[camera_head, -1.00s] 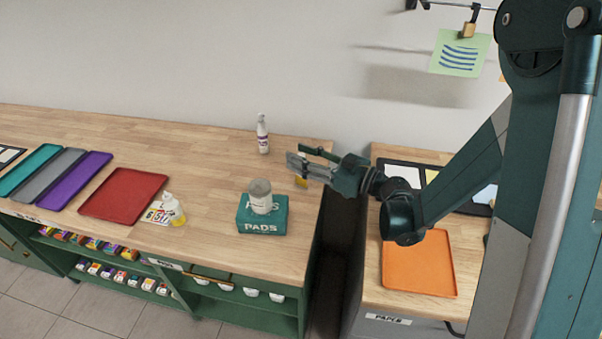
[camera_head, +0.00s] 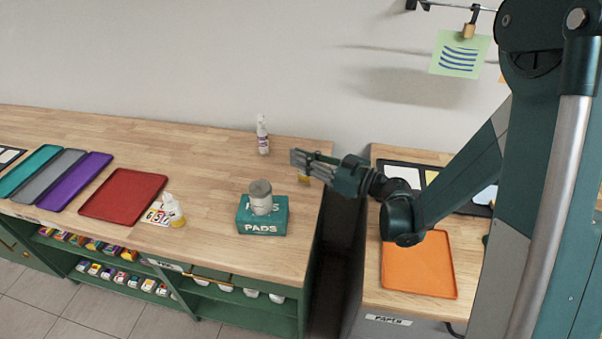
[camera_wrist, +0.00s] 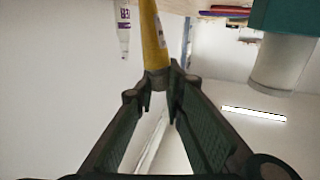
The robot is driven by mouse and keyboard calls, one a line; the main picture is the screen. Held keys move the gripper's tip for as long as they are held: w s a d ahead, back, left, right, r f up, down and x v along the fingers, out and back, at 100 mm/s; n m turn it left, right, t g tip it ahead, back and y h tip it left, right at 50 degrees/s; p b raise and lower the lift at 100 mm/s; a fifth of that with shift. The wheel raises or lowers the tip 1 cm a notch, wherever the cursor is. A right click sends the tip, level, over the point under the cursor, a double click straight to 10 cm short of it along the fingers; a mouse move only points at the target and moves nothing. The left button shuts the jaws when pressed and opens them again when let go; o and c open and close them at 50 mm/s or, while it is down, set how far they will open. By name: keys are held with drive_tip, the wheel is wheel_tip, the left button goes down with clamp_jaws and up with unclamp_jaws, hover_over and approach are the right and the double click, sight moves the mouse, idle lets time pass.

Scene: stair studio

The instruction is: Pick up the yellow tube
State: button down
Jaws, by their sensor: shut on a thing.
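The yellow tube (camera_wrist: 152,38) is in the wrist view, running up from my fingertips, with a pale label on its side. My gripper (camera_wrist: 158,80) is shut on one end of it. In the head view my gripper (camera_head: 302,162) is over the right end of the wooden counter. Only a small yellow part of the tube (camera_head: 303,179) shows there, below the fingers; the rest is hidden by them. I cannot tell whether the tube still touches the counter.
A white spray bottle (camera_head: 262,135) stands behind. A yellow-and-white bottle (camera_head: 173,211) is near the red tray (camera_head: 122,195). A gap separates the counter from the orange-tray (camera_head: 418,264) bench.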

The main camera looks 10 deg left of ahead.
idle(0.3)
drive_tip(key=shift+r+p, duration=1.45)
drive_tip(key=shift+r, duration=3.55)
